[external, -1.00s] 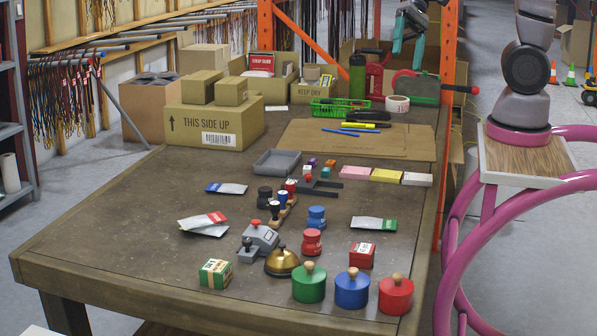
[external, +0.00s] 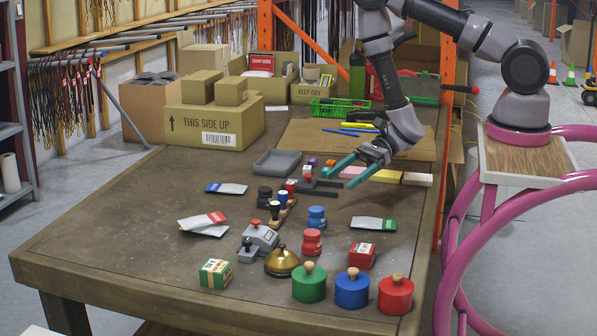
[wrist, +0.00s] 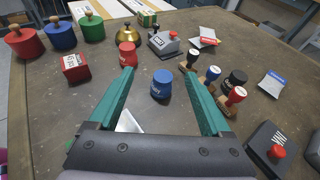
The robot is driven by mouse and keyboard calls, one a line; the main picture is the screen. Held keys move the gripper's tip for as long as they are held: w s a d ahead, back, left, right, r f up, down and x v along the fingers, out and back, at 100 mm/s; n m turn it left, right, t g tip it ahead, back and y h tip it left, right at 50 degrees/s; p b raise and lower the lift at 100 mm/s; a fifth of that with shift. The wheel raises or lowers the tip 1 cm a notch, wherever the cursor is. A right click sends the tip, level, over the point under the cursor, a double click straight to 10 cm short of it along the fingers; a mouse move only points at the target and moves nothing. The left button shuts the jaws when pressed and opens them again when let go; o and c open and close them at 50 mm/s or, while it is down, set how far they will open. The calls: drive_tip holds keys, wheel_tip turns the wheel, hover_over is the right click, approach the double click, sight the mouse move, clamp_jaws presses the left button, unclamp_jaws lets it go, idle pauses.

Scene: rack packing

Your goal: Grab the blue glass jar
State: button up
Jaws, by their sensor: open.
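A small blue jar (external: 316,217) with a narrower neck stands upright on the table, left of a green-and-white packet. In the wrist view the blue jar (wrist: 162,84) shows between the two finger lines, ahead of the palm and apart from both fingers. My gripper (external: 334,179) is open and empty, with teal fingers, above the table behind the jar. Its fingers also show in the wrist view (wrist: 157,75), pointing toward the jar. A larger blue pot with a wooden knob (external: 352,290) stands at the front edge.
A red jar (external: 312,243) stands just in front of the blue one. A red box (external: 362,256) and brass bell (external: 282,261) are nearer the front.

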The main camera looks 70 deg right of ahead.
sight(323, 208)
drive_tip(key=f, duration=0.2)
drive_tip(key=d+f+m+h, duration=0.1)
drive_tip(key=shift+s+d+f+t, duration=0.1)
drive_tip(key=shift+s+f+t, duration=0.2)
drive_tip(key=shift+s, duration=0.05)
drive_tip(key=shift+w+f, duration=0.15)
drive_tip(key=shift+f, duration=0.2)
drive_tip(key=x, duration=1)
drive_tip(key=shift+w+f, duration=0.1)
drive_tip(key=shift+f, duration=0.05)
clamp_jaws()
